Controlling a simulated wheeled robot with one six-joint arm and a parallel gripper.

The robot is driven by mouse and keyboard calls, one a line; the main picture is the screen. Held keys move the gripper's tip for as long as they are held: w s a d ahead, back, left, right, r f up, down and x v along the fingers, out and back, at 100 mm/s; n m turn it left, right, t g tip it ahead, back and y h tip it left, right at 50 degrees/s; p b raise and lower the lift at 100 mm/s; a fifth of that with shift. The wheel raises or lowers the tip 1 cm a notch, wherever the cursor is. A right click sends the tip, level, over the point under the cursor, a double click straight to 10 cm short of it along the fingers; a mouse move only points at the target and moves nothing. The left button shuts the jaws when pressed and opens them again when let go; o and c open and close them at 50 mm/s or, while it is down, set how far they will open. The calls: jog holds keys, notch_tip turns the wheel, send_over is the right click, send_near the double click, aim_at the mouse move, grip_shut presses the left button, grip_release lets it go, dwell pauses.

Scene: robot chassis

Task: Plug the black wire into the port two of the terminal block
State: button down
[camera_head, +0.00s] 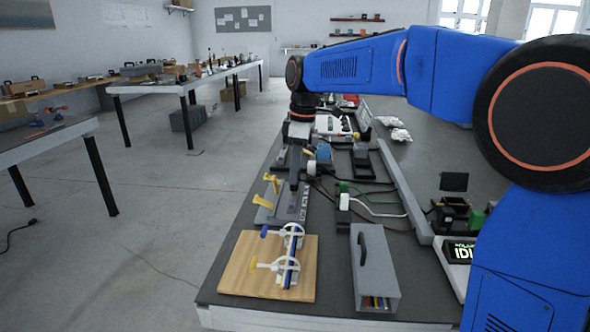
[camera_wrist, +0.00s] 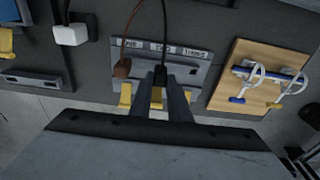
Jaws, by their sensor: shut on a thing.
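The grey terminal block (camera_wrist: 203,75) lies ahead of my gripper in the wrist view, with labels that seem to read one, two and three. It also shows in the head view (camera_head: 283,213). My gripper (camera_wrist: 161,88) is shut on the black wire's (camera_wrist: 164,28) dark plug end (camera_wrist: 160,74). The plug is at the middle position, below the second label; whether it is seated in the port cannot be told. A brown wire end (camera_wrist: 122,68) is at the first position. Yellow levers (camera_wrist: 126,95) stick out along the block's near edge.
A wooden board (camera_head: 240,275) with white clamps and coloured rods lies in front of the block. A grey box (camera_head: 375,262) stands to its right. A white plug (camera_wrist: 71,33) with a cable is nearby. Several cables cross the table right of the block.

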jog(key=shift+f, duration=0.45)
jog(key=c, duration=1.6)
grip_release()
jog(key=r, duration=0.5)
jog(key=d+r, duration=0.1)
jog(key=r, duration=0.5)
jog(key=d+r, duration=0.1)
jog(key=r, duration=0.5)
jog(key=shift+s+r, duration=0.1)
jog(key=shift+s, duration=0.1)
